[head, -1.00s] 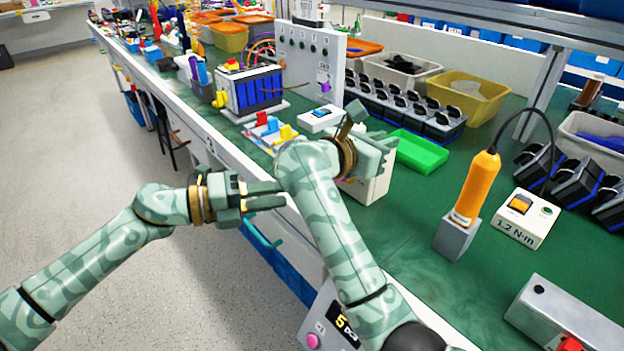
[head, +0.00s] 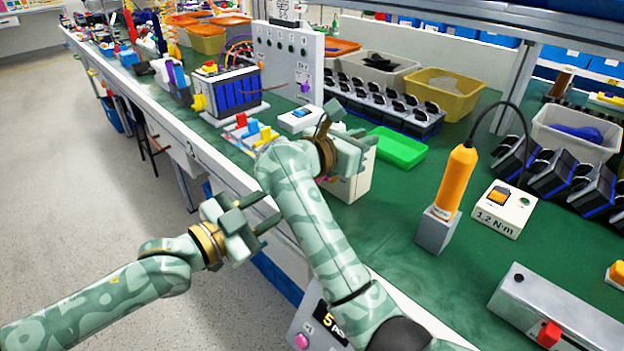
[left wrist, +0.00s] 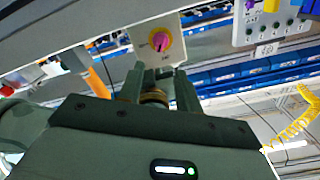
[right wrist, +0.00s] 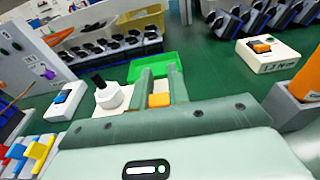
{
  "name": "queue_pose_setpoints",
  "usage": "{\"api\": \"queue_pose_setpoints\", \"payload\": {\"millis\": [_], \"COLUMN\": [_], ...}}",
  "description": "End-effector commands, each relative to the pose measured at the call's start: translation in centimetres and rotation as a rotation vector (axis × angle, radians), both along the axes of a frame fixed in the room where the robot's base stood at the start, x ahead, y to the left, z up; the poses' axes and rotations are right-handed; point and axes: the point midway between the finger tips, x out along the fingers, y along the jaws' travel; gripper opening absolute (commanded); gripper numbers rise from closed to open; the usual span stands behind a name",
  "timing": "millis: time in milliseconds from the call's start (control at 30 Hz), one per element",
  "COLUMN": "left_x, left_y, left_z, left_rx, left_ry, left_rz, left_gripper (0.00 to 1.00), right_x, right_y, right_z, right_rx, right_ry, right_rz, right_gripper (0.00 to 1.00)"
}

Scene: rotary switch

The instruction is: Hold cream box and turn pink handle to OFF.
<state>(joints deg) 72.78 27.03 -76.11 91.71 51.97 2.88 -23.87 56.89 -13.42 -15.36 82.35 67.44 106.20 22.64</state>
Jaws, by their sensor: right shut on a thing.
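The cream box (head: 352,190) stands near the front edge of the green bench, partly hidden behind my right arm. Its front shows in the left wrist view (left wrist: 181,45), with a pink handle (left wrist: 160,41) on a yellow disc.
A green tray (head: 397,148) lies just behind the box. An orange tool (head: 456,182) stands in a grey holder to the right.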

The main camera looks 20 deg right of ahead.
Motion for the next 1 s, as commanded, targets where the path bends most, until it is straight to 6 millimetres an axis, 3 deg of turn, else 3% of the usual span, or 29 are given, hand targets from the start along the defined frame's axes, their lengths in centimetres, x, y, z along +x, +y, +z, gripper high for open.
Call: {"api": "queue_pose_setpoints", "payload": {"millis": [400,600,900,1000], "left_x": [4.1,4.9,5.1,5.1], "left_y": [-7.7,-9.2,-9.4,-9.4], "left_z": [0.1,0.0,0.1,0.1], "left_rx": [0.003,0.0,-0.001,-0.001], "left_ry": [-0.004,-0.002,-0.003,-0.003], "left_rz": [-0.001,0.0,0.001,0.001], "left_gripper": [0.35,0.35,0.35,0.07], "right_x": [0.0,0.0,0.0,0.0], "right_y": [0.0,0.0,0.0,0.0], "right_z": [0.0,0.0,0.0,0.0], "right_rx": [0.0,0.0,0.0,0.0], "right_ry": [0.0,0.0,0.0,0.0], "right_rz": [0.0,0.0,0.0,0.0], "right_gripper": [0.0,0.0,0.0,0.0]}}
